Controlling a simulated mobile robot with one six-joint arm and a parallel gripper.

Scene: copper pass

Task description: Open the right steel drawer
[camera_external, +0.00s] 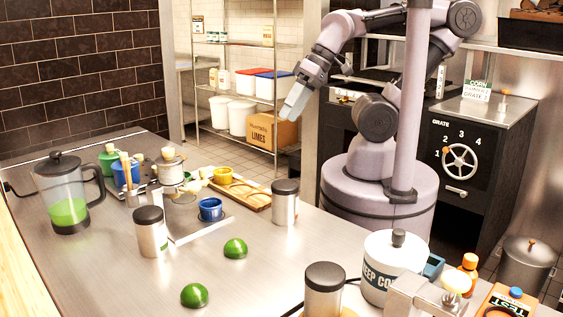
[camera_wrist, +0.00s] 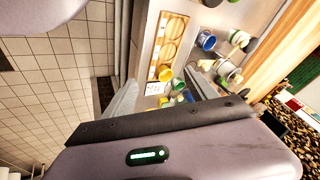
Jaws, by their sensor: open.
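I cannot make out the right steel drawer in either view; the counter's robot-side front is hidden in the external view. The steel counter (camera_external: 120,275) shows its top. My gripper (camera_external: 289,112) is raised in the air beyond the counter's far edge, pointing down and left, apart from everything. In the wrist view my gripper (camera_wrist: 160,76) shows its two fingers spread with nothing held between them. The counter, with its items, appears sideways beyond the fingers.
Steel canisters (camera_external: 286,202), limes (camera_external: 236,248), a green-filled press (camera_external: 67,195) and a wooden tray (camera_external: 255,200) crowd the counter. A white crock (camera_external: 391,268) stands at its near right. A black cabinet (camera_external: 480,140) with a handwheel stands behind me; shelving (camera_external: 250,75) stands at the back.

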